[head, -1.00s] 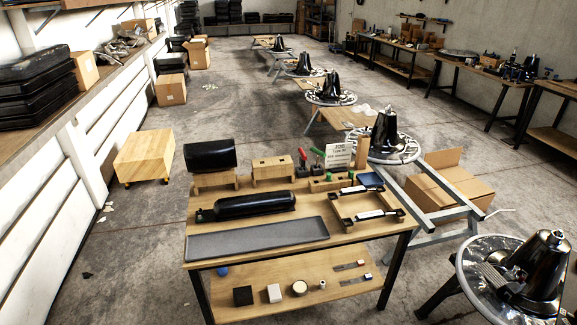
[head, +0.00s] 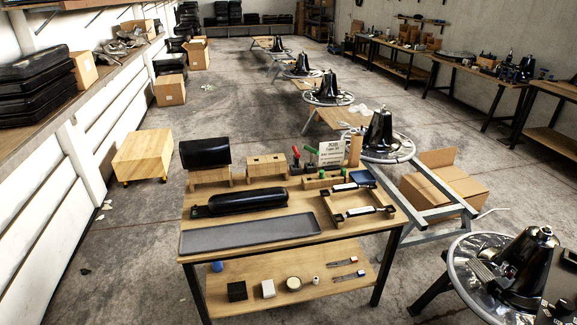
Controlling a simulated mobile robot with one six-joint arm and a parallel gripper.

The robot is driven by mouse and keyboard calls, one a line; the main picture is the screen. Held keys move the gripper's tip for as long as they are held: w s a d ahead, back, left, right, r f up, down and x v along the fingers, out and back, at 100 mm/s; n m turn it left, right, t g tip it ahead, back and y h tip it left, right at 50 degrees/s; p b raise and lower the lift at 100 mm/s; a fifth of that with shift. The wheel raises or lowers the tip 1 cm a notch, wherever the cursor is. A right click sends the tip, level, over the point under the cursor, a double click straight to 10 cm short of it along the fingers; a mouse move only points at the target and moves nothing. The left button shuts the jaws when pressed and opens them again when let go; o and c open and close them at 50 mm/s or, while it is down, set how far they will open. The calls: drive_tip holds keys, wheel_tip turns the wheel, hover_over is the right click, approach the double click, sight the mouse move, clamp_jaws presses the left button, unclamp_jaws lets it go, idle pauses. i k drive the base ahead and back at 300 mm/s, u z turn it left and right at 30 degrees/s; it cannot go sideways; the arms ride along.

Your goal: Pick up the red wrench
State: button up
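No thing here can be named for certain as the red wrench. Two small tools with red handles stand upright at the back of the near workbench (head: 330,228): one red-handled tool (head: 296,153) and, right of it, a red-and-green one (head: 312,152). On the lower shelf at the right lie two thin dark and silver tools, a rear one (head: 345,262) and a front one (head: 349,275), with small reddish spots near their right ends. They are too small to tell their kind. My gripper is not in view.
A long grey tray (head: 250,234) and a black padded roll (head: 248,201) lie on the benchtop. A wooden frame (head: 347,212) holds two bars at the right. A wooden box (head: 143,155) stands left. Bare floor lies left.

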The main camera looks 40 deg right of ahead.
sight(296, 160)
drive_tip(key=k, duration=1.4)
drive_tip(key=z, duration=1.15)
drive_tip(key=i, duration=1.15)
drive_tip(key=u, duration=0.1)
